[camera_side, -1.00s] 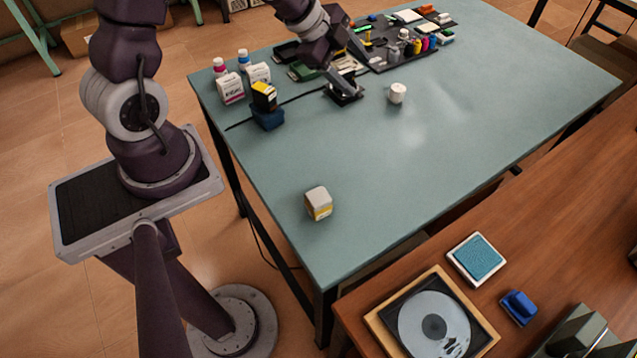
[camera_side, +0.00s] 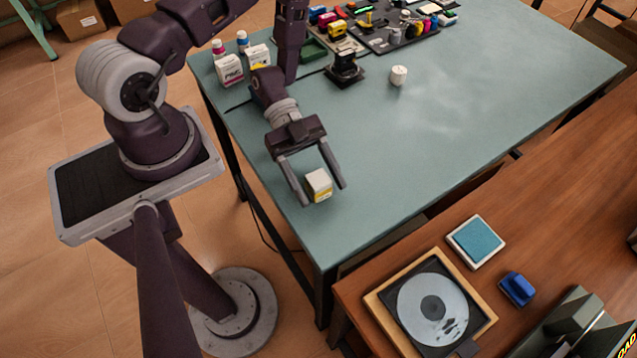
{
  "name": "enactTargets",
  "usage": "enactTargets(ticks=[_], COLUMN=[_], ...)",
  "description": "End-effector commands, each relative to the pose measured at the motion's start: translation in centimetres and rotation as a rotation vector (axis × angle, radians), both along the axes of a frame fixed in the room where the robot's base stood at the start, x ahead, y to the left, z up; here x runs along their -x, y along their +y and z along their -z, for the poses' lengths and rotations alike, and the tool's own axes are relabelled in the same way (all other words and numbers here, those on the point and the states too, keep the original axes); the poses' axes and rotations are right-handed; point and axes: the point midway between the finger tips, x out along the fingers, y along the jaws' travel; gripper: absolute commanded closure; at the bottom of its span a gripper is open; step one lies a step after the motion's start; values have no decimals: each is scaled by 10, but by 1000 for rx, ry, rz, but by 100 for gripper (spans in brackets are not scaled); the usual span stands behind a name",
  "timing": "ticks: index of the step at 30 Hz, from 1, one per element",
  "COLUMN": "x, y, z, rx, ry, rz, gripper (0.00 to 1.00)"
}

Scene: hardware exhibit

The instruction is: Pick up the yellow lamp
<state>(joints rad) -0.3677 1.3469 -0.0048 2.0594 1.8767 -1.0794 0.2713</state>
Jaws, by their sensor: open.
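No object is clearly recognisable as a yellow lamp. A small white block with a yellow lower band (camera_side: 318,184) sits on the table near its front left edge. My gripper (camera_side: 325,195) is open and points down and forward, with one finger on each side of this block. I cannot tell whether the fingers touch it or how high they are. A small thin yellow item (camera_side: 366,20) stands on the black mat at the back, too small to identify.
A black stand (camera_side: 345,69) and a white cap (camera_side: 398,75) lie farther back. A black mat (camera_side: 395,44) holds several small items. The table's middle and right are clear.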

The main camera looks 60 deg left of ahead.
Motion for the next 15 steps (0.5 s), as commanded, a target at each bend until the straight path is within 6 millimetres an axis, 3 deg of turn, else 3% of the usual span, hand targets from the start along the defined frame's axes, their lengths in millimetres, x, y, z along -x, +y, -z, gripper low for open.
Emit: enactTargets(ticks=[3,12,13,15], x=[0,0,0,0], y=[0,1,1,0], z=[0,0,0,0], rx=[0,-1,-1,-1], ry=[0,-1,-1,-1], rz=[0,-1,-1,-1], gripper=[36,95,100,100])
